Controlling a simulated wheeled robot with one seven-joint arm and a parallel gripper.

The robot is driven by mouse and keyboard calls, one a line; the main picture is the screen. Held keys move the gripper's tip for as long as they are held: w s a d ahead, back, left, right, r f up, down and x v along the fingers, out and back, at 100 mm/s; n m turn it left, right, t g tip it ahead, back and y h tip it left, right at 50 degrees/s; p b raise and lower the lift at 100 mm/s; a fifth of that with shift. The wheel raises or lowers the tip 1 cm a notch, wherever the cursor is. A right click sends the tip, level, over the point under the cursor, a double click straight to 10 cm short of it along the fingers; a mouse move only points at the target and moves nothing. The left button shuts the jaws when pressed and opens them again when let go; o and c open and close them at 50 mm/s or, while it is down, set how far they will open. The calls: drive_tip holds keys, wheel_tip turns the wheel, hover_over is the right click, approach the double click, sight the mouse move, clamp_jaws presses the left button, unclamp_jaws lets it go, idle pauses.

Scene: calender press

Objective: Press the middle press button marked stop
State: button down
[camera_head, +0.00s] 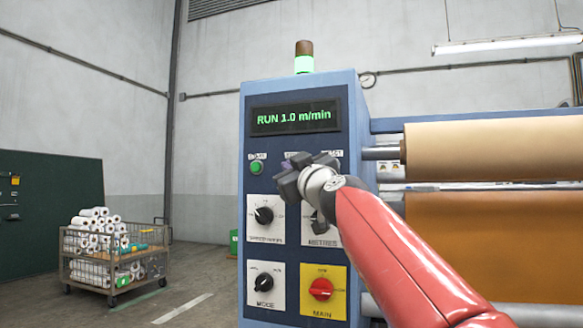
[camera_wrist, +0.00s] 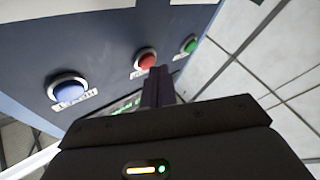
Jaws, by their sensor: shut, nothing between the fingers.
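The blue control cabinet (camera_head: 357,120) carries a row of three buttons under a lit display (camera_head: 295,117) reading "RUN 1.0 m/min". The green button (camera_head: 257,167) is at the left of the row. My gripper (camera_head: 284,181) hides the middle and right buttons in the head view. In the wrist view the red middle button (camera_wrist: 146,60) lies between the green button (camera_wrist: 190,45) and a blue button (camera_wrist: 68,91). My gripper (camera_wrist: 158,72) is shut and empty, its tips just beside the red button. I cannot tell whether they touch it. The red button's label is partly hidden and unreadable.
Below the buttons are black rotary knobs (camera_head: 264,215) and a red main switch (camera_head: 320,289) on a yellow plate. Large tan rollers (camera_head: 490,150) lie right of the cabinet. A wire cart (camera_head: 85,272) with white rolls stands on the floor at left.

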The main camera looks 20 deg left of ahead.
drive_tip(key=shift+w, duration=0.35)
idle(0.6)
drive_tip(key=shift+s, duration=0.1)
drive_tip(key=shift+s+b, duration=0.3)
drive_tip(key=shift+s, duration=0.35)
drive_tip(key=shift+s+a, duration=0.15)
drive_tip(key=shift+s, duration=1.1)
drive_tip(key=shift+s+a, duration=0.1)
drive_tip(key=shift+s, duration=1.15)
